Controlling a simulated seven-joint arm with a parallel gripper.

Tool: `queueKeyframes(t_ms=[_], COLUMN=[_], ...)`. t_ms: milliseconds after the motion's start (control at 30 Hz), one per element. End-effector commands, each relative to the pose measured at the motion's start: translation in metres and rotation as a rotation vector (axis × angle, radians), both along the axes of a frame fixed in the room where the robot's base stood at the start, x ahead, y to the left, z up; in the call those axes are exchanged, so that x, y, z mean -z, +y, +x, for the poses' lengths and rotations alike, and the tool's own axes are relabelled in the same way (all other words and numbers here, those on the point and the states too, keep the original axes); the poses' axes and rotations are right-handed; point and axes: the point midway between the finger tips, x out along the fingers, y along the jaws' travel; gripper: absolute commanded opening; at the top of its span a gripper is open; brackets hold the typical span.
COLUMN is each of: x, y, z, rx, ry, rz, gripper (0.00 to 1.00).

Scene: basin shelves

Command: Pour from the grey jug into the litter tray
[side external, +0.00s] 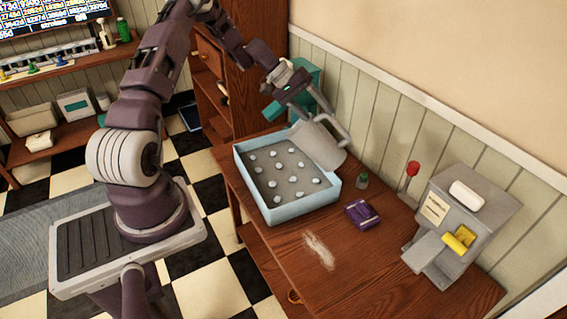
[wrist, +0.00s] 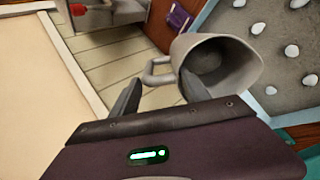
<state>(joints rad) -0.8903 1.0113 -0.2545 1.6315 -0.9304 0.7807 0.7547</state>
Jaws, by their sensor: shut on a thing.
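The grey jug (side external: 322,145) is tilted over the right side of the litter tray, its mouth turned toward the tray. My gripper (wrist: 160,80) is shut on the jug at its handle, seen in the wrist view between the fingers. The jug (wrist: 237,62) shows its open mouth there; its inside looks grey, and I cannot tell what it holds. No stream shows. The light-blue litter tray (side external: 290,212) sits on the wooden table, with a grey bed and several pale lumps. The jug hides part of its right wall.
A purple packet (side external: 361,213) and a small green-topped jar (side external: 361,181) stand right of the tray. A grey dispenser (side external: 465,215) and a red-topped item (side external: 411,170) are farther right. A pale smear (side external: 319,250) marks the otherwise clear front tabletop (side external: 285,262). The panelled wall runs close behind.

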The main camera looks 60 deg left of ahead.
Motion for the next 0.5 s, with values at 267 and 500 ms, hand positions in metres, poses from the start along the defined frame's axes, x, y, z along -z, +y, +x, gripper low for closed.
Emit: queueKeyframes(t_ms=[267, 500], x=[0.007, 0.015], y=[-0.024, -0.051], z=[0.021, 0.045], rx=[0.013, 0.012], ry=[0.147, 0.310], rz=[0.181, 0.367], gripper=[0.00, 0.00])
